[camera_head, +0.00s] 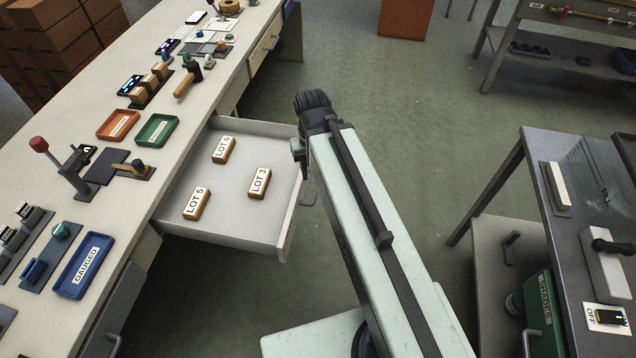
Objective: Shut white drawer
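The white drawer (232,232) is pulled well out from the left workbench. It holds three small wooden blocks with white labels: LOT 6 (224,150), LOT 3 (260,183) and LOT 5 (196,203). Its front panel (291,221) faces right, toward my arm. My arm reaches up from the bottom of the view, and its far end is just right of the drawer's far front corner. My gripper (308,190) is mostly hidden by the arm; a small grey part shows beside the drawer front. I cannot tell whether it touches the drawer or is open.
The bench top (60,190) carries an orange tray (118,125), a green tray (157,130), a blue tray (84,265) and several small fixtures. A grey table (545,140) stands on the right. The floor (410,130) between is clear.

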